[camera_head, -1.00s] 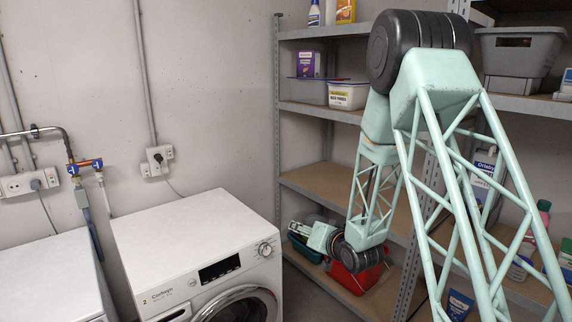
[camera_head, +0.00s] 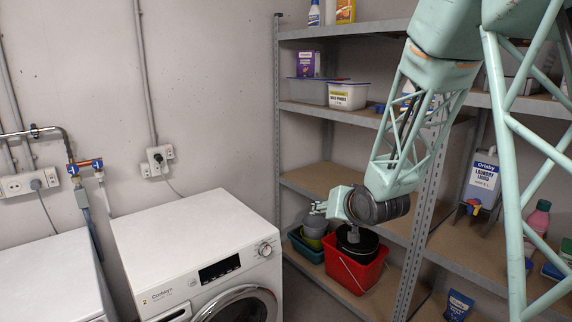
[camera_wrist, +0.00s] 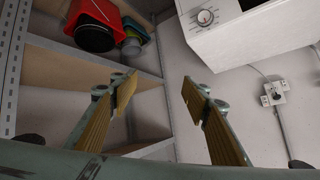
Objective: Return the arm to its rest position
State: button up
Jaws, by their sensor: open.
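My gripper (camera_head: 318,208) is at the end of my mint-green lattice arm, in front of the middle shelf boards in the head view. It points left, above and left of the red bin on the low shelf. In the wrist view my gripper (camera_wrist: 158,92) shows its two tan-padded fingers spread wide apart, with nothing between them. My arm comes in from the upper right of the head view and hides parts of the shelving.
The white washing machine (camera_head: 195,247) stands left of the shelving. A red bin (camera_head: 356,268) holding a black round thing is on the low shelf. A laundry liquid dispenser (camera_head: 483,180) and a pink bottle (camera_head: 538,220) stand at right.

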jog(key=s+d+r+g+h, duration=0.15)
jog(key=s+r, duration=0.25)
jog(key=s, duration=0.4)
jog(key=s+d+r+g, duration=0.1)
jog(key=s+d+r, duration=0.25)
jog(key=s, duration=0.35)
jog(key=s+d+r+g+h, duration=0.15)
jog(key=s+r, duration=0.25)
jog(key=s, duration=0.4)
jog(key=s+r+n+g, duration=0.1)
jog(key=s+r+g, duration=0.2)
jog(key=s, duration=2.9)
jog(key=shift+s+d+y, duration=0.15)
jog(key=shift+d+y, duration=0.15)
jog(key=shift+d, duration=0.15)
